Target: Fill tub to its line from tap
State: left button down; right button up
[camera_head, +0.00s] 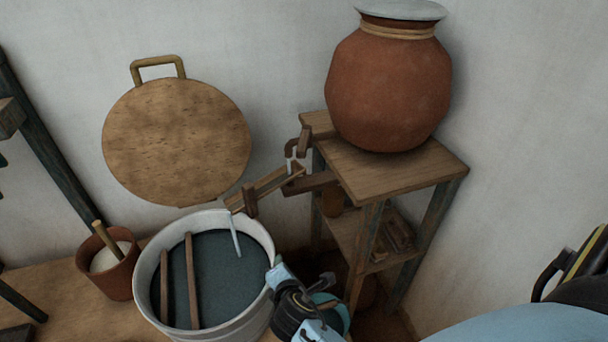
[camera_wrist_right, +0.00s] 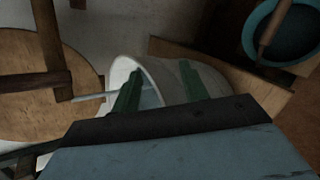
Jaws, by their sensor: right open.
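The pale tub (camera_head: 146,290) stands on a wooden surface at lower left of the head view, with dark liquid (camera_head: 212,270) inside. Two wooden slats (camera_head: 192,280) lie across or in it. The wooden tap spout (camera_head: 275,183) reaches over its far rim, and a pale stream (camera_head: 235,238) falls from it into the tub. I cannot make out a fill line. My right gripper (camera_head: 290,298) is at the tub's right side; in the right wrist view its green fingers (camera_wrist_right: 160,88) are apart, with the tub (camera_wrist_right: 168,72) beyond them. My left gripper is not in view.
A clay pot (camera_head: 388,90) stands on a wooden stand (camera_head: 405,172) at the right. A small brown pot (camera_head: 112,272) with a stick is left of the tub. A round wooden lid (camera_head: 176,140) leans on the wall. A blue-rimmed bowl (camera_wrist_right: 253,38) shows in the wrist view.

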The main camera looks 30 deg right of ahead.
jog(key=w+d+r+n+t+h, duration=0.2)
jog(key=w+r+n+h, duration=0.15)
jog(key=r, duration=0.95)
jog(key=n+t+h+b, duration=0.1)
jog(key=n+h+b, duration=0.1)
jog(key=n+h, duration=0.15)
send_near(303, 145)
jog(key=shift+m, duration=0.3)
jog(key=x, duration=0.3)
jog(key=f+x, duration=0.1)
jog(key=x, duration=0.7)
jog(key=shift+w+f, duration=0.2)
jog(key=shift+w+d, duration=0.25)
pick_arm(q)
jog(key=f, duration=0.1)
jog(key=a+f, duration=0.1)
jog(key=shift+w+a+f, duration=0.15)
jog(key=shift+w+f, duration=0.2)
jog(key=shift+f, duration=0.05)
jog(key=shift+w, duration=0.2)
pick_arm(e)
grip_shut()
